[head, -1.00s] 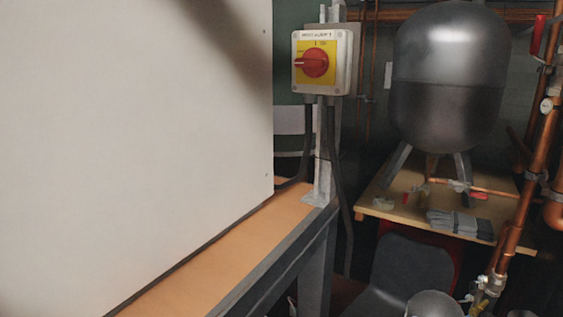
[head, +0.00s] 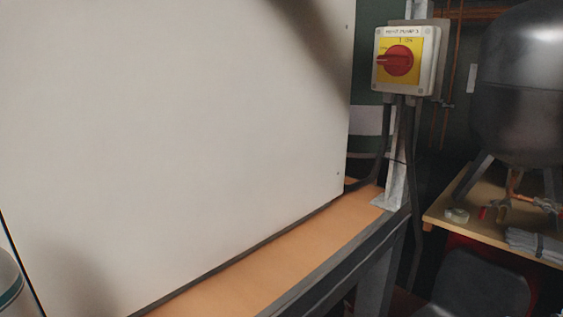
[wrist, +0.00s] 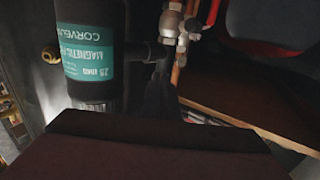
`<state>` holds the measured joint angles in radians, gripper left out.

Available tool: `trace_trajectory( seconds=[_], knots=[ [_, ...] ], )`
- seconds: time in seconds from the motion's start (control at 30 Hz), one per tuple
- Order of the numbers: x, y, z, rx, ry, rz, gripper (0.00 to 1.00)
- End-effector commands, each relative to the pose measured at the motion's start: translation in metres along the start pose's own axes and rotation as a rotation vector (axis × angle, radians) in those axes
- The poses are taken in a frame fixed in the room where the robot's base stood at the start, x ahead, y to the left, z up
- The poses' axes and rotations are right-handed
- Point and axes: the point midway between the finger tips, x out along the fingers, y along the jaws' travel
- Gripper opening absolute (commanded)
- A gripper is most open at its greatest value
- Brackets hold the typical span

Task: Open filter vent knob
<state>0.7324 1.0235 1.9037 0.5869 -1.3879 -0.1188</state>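The magnetic filter (wrist: 92,45) is a black cylinder with a teal label at the upper left of the wrist view. Its lettering appears upside down. A small round brass-coloured fitting (wrist: 51,52) shows beside it on the left. I cannot tell whether this is the vent knob, and no other knob is clear. A wide dark block that looks like part of my gripper (wrist: 150,145) fills the bottom of the wrist view, below the filter. Its fingertips cannot be made out, nor whether it touches anything. The head view does not show my gripper.
Metal valve fittings (wrist: 180,25) and copper pipe stand right of the filter. In the head view, a large white panel (head: 190,140) stands on a wooden bench (head: 300,250). A red rotary switch (head: 398,60) is on a post. A grey tank (head: 525,90) stands at right.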

Motion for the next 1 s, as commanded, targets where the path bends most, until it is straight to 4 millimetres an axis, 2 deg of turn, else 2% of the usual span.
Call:
trace_trajectory(
  seconds=[0.03,0.53,1.0],
  knots=[
    [0.002,0.001,-0.005,0.006,0.017,0.004,0.0],
    [-0.003,0.003,0.004,0.002,0.007,0.001,0.0],
    [-0.05,0.002,0.006,0.001,0.003,0.0,0.0]
  ],
)
